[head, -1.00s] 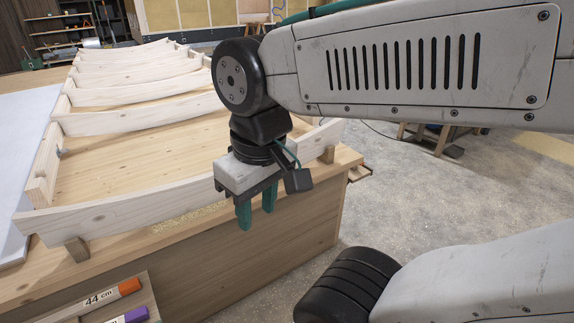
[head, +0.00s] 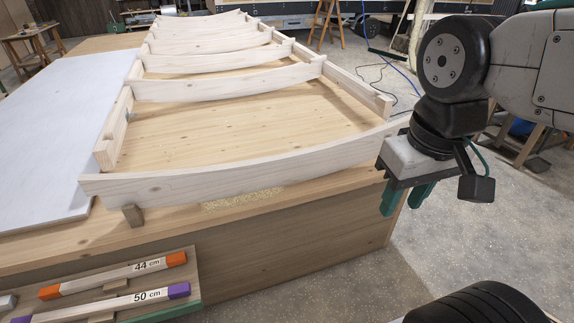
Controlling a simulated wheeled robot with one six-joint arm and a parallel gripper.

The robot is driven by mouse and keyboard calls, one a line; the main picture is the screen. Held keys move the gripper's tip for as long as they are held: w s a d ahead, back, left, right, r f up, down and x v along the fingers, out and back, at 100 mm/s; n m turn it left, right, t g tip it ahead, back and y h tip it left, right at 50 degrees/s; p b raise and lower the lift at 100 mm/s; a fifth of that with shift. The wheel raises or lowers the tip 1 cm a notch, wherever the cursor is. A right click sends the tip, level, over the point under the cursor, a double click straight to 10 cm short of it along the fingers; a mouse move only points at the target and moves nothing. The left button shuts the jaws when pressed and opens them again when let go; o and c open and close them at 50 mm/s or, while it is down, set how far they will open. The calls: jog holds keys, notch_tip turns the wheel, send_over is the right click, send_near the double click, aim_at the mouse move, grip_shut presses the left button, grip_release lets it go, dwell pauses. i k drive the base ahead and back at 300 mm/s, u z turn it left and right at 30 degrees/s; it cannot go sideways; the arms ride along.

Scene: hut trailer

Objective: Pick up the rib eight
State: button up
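Several pale, curved wooden ribs lie crosswise between two long rails on the workbench. The nearest rib (head: 240,176) spans the front of the frame, its left end over a small wooden block. The second rib (head: 225,85) lies farther back. I see no number on any rib, so I cannot tell which is rib eight. My gripper (head: 404,204) points down just beyond the right end of the nearest rib, on the picture's right. Its two green fingers are apart, with nothing visible between them. The gripper's body overlaps the rib's right end in the picture; I cannot tell whether they touch.
A tray (head: 190,272) at the lower left holds sticks marked 44 cm (head: 110,275) and 50 cm (head: 105,302). A white panel (head: 65,145) lies left of the frame. The concrete floor (head: 480,250) at the right is mostly clear.

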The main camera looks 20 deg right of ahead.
aim_at(167, 188)
jog(key=z, duration=1.05)
jog(key=i, duration=1.3)
jog(key=u, duration=2.8)
